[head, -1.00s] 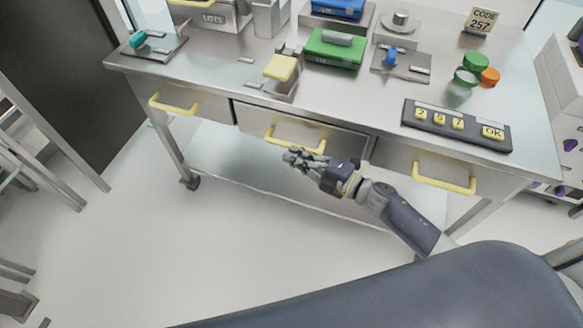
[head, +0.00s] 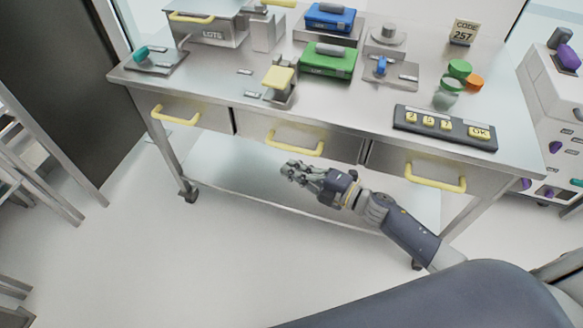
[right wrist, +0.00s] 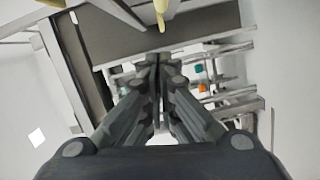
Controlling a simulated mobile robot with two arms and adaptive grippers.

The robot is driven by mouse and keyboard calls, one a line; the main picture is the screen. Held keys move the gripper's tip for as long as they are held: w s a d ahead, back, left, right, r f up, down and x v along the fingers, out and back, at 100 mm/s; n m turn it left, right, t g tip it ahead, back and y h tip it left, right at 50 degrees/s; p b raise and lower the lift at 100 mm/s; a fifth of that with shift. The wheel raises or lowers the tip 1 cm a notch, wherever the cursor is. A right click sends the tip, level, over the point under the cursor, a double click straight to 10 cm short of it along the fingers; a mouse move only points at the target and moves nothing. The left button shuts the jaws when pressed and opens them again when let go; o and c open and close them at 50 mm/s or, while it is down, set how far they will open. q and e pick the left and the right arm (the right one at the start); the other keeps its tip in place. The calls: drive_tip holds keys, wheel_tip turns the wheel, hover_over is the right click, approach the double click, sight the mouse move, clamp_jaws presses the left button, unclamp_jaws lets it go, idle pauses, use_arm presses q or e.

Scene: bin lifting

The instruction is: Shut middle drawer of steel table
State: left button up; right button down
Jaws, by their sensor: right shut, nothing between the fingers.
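The steel table (head: 215,90) has drawers in a row under its top. The middle drawer (head: 345,149) has a grey front with a yellow handle (head: 295,150). Its front looks about level with its neighbours; a small gap is hard to judge. My right gripper (head: 286,172) is shut and empty, just below and in front of that handle, apart from it. In the right wrist view the shut fingers (right wrist: 155,62) point toward the table, with yellow handle parts near the top edge. My left gripper is not in view.
The left drawer (head: 210,114) and right drawer (head: 395,160) have yellow handles too. A keypad (head: 445,132), a green case (head: 328,66) and a bin (head: 205,32) stand on the top. A lower shelf (head: 235,165) lies below. Floor in front is clear.

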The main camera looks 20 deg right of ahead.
drive_tip(key=w+d+b+v, duration=0.1)
drive_tip(key=v, duration=0.8)
drive_tip(key=s+d+f+m+g+h, duration=0.1)
drive_tip(key=s+d+f+m+h, duration=0.15)
drive_tip(key=f+m, duration=0.45)
drive_tip(key=s+d+f+m+h+p, duration=0.15)
drive_tip(key=d+f+h, duration=0.25)
drive_tip(key=f, duration=0.7)
drive_tip(key=s+d+f+m+g+h+b, duration=0.1)
drive_tip(key=s+d+f+m+h, duration=0.3)
drive_tip(key=f, duration=0.5)
drive_tip(key=s+a+f+m+g+h+p, duration=0.15)
drive_tip(key=s+f+m+g, duration=0.4)
drive_tip(key=s+f, duration=0.75)
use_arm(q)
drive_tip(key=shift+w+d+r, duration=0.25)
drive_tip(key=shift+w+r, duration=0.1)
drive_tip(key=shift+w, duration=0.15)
use_arm(e)
drive_tip(key=s+a+f+m+g, duration=0.2)
drive_tip(key=s+a+f, duration=0.1)
drive_tip(key=s, duration=0.5)
drive_tip(key=s+a+f+m+g, duration=0.2)
drive_tip(key=s+a+f, duration=0.1)
drive_tip(key=s, duration=0.6)
drive_tip(key=shift+s+a, duration=0.35)
drive_tip(key=shift+g, duration=0.25)
